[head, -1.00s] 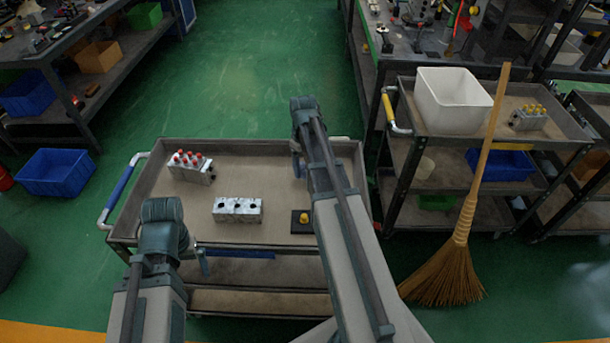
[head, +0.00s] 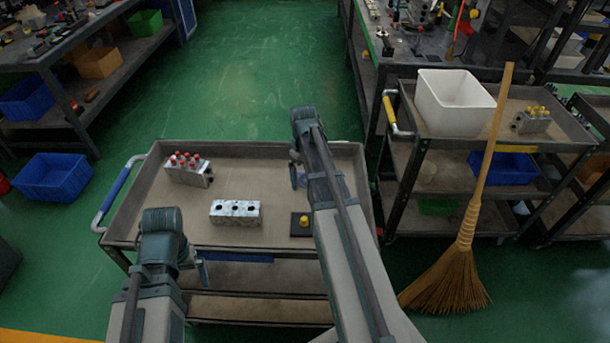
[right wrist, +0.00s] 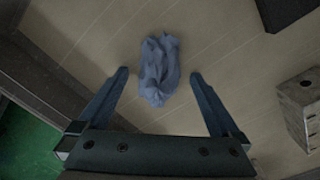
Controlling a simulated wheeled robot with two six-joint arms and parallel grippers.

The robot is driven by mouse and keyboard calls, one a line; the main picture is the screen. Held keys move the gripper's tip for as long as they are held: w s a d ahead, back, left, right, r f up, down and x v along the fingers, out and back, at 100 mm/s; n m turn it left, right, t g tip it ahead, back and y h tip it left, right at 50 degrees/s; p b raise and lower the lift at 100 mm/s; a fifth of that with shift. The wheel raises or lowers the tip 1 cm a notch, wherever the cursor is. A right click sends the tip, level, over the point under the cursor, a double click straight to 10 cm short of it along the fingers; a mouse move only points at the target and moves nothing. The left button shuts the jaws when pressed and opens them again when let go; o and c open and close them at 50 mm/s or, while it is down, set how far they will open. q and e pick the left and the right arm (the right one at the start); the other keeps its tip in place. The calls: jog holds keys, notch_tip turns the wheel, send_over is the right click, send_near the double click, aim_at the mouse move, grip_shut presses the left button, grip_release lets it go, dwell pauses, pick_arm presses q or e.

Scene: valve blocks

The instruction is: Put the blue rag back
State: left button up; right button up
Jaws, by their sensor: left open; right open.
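The blue rag (right wrist: 159,70) lies crumpled on the cart's tan top in the right wrist view. My right gripper (right wrist: 158,76) is open and empty above it, with the rag between its fingertips in the picture; whether they touch cannot be told. In the head view my right arm mostly hides this spot, and a small bluish patch beside the right gripper (head: 295,163) may be rag or finger. My left gripper (head: 200,270) is open near the cart's front edge.
On the cart (head: 260,158) stand a block with red-topped valves (head: 188,169), a silver block with dark holes (head: 236,212) and a dark pad with a yellow piece (head: 303,224). A broom (head: 468,230) leans against the right cart, which holds a white bin (head: 453,102).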

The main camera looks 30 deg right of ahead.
aim_at(303, 175)
notch_tip(303, 175, up, 12)
jog(key=p, duration=1.2)
jog(key=shift+a+r, duration=0.15)
notch_tip(303, 175, down, 12)
jog(key=b, duration=1.2)
notch_tip(303, 175, up, 13)
jog(key=p, duration=1.3)
notch_tip(303, 175, down, 14)
jog(key=b, duration=1.3)
jog(key=shift+r, duration=0.15)
notch_tip(303, 175, up, 11)
jog(key=p, duration=1)
jog(key=shift+w+a+f, duration=0.15)
jog(key=shift+a+f, duration=0.05)
